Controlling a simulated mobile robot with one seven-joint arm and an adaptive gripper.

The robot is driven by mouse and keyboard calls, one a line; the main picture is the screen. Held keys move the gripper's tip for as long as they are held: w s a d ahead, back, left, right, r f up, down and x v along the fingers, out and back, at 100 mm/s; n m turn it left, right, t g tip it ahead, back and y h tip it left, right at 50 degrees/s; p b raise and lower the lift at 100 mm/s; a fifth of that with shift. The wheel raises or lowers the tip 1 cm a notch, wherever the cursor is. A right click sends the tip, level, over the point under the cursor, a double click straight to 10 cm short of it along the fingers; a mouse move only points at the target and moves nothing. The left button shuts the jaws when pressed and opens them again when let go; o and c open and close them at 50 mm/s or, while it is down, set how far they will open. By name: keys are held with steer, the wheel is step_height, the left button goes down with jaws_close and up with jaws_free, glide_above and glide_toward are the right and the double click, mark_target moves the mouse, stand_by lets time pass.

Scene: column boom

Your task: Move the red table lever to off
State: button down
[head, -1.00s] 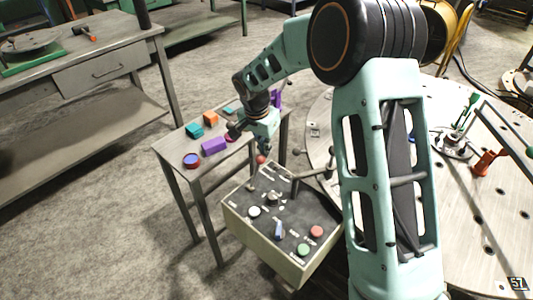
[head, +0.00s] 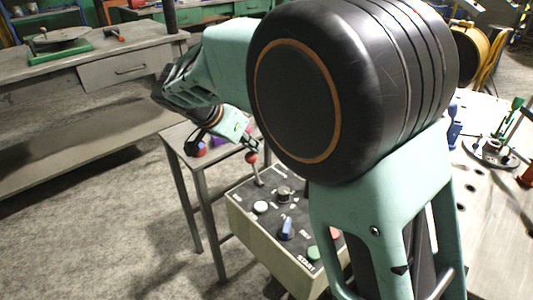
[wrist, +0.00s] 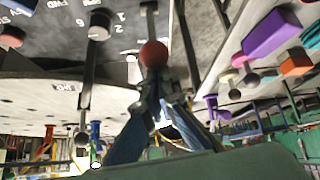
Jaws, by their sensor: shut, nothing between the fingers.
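The red table lever, a grey rod with a red ball knob (head: 251,157), stands on the dark top of a control box (head: 236,213). Its rod leans a little left in the head view. In the wrist view the red ball (wrist: 153,54) is just beyond my fingertips, with the rod behind it. My gripper (head: 246,143) is shut and empty, pointing down close to the ball. In the wrist view its fingers (wrist: 162,90) meet just below the ball. I cannot tell whether they touch it. The lever's position labels are not readable.
The box also carries a blue selector (head: 286,229), a white button (head: 260,207) and a green button (head: 314,253). Blocks, including a purple one (wrist: 271,33), lie on a small side table. My arm hides the box's right side.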

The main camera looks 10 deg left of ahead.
steer(key=shift+s+a+f+b, duration=0.35)
steer(key=shift+s+a+b, duration=0.15)
steer(key=shift+s, duration=0.2)
steer(key=shift+s+a+f+b, duration=0.4)
steer(key=shift+s+a, duration=0.25)
steer(key=shift+s, duration=0.1)
steer(key=shift+s+a+f+b, duration=0.3)
steer(key=shift+s+a+b, duration=0.2)
steer(key=shift+s, duration=0.2)
steer(key=w+r, duration=0.1)
steer(key=w+d+r+p, duration=0.1)
steer(key=w+r+p, duration=0.1)
steer(key=r, duration=0.1)
steer(key=shift+w+d, duration=0.1)
steer(key=shift+d, duration=0.15)
steer(key=s+a+r+p, duration=0.2)
steer(key=s+a+r, duration=0.2)
steer(key=s, duration=0.3)
steer(key=shift+a, duration=0.35)
